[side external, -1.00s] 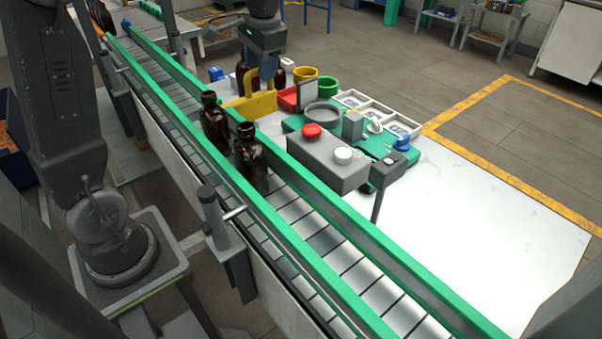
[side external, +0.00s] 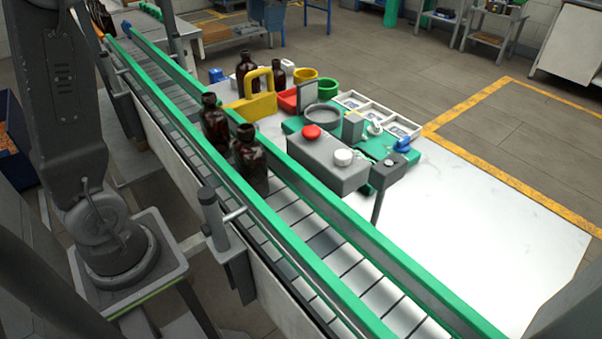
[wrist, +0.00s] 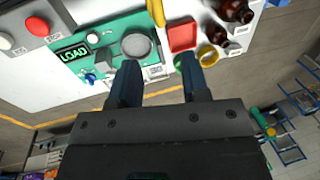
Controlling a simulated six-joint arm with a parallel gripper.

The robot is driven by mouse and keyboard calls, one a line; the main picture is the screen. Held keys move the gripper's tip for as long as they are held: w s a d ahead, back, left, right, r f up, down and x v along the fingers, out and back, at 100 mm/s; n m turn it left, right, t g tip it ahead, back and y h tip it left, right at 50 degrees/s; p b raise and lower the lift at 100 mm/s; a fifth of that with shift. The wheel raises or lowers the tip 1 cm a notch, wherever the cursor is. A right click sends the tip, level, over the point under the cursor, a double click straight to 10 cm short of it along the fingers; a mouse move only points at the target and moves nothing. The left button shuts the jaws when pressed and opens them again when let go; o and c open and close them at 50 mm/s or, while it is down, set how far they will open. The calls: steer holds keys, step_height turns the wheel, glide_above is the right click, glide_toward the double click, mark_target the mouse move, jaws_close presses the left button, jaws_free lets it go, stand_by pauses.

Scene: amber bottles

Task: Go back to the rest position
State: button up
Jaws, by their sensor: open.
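My gripper (wrist: 158,85) shows in the wrist view with its two dark fingers apart and nothing between them. It hangs above the far edge of the white work table, and it is outside the side view. Two amber bottles stand upright on the conveyor, one farther (side external: 214,122) and one nearer (side external: 249,160). Two more amber bottles, a tall one (side external: 246,70) and a smaller one (side external: 278,75), stand on the table behind the yellow handled piece (side external: 258,98). Amber bottles also show at the top right of the wrist view (wrist: 233,12).
The conveyor (side external: 330,238) has green side rails. A grey box (side external: 328,165) carries a red and a white button. A green panel (wrist: 75,65) reads LOAD. Red (side external: 287,99), yellow (side external: 305,73) and green (side external: 327,87) containers and a white divided tray (side external: 378,112) stand nearby. The right of the table is bare.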

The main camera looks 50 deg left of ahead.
steer(key=f, duration=0.3)
steer(key=a+f, duration=0.1)
steer(key=f, duration=0.2)
steer(key=a+f, duration=0.1)
steer(key=f, duration=0.3)
steer(key=shift+f, duration=0.1)
steer(key=s, duration=0.6)
steer(key=shift+s+f, duration=0.15)
steer(key=shift+s, duration=0.25)
step_height(320, 180, up, 14)
steer(key=d, duration=0.3)
glide_above(264, 69)
steer(key=d, duration=0.2)
step_height(264, 69, down, 7)
step_height(264, 69, up, 6)
steer(key=shift+s+d, duration=0.3)
steer(key=shift+d, duration=0.05)
